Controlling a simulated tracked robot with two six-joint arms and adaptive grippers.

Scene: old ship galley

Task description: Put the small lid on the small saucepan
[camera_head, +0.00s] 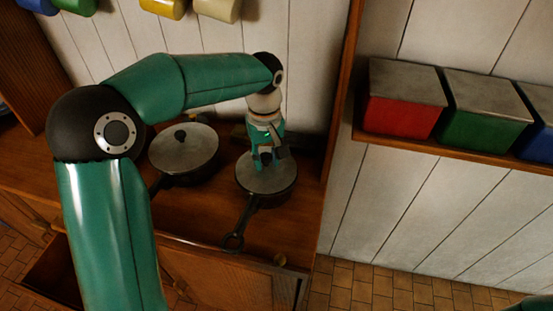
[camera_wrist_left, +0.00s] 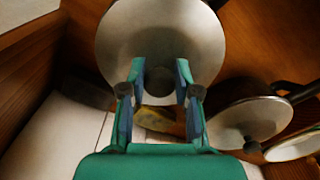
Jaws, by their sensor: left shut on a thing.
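A grey metal lid (camera_head: 267,176) with a dark knob lies over the dark small saucepan (camera_head: 272,200) on the wooden counter. The pan's long handle points toward the front. My left gripper (camera_head: 265,164) comes down from above and is shut on the lid's knob. In the left wrist view the knob (camera_wrist_left: 159,80) sits between the two fingertips, with the lid (camera_wrist_left: 160,35) beyond. The lid looks centred over the pan; I cannot tell whether it rests fully on the rim.
A second dark pan (camera_head: 187,179) with its own knobbed lid (camera_head: 183,147) stands left of the small saucepan. A wooden partition (camera_head: 338,120) rises at the right. Red (camera_head: 402,115) and green (camera_head: 480,128) boxes sit on a shelf beyond it. Mugs hang above.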

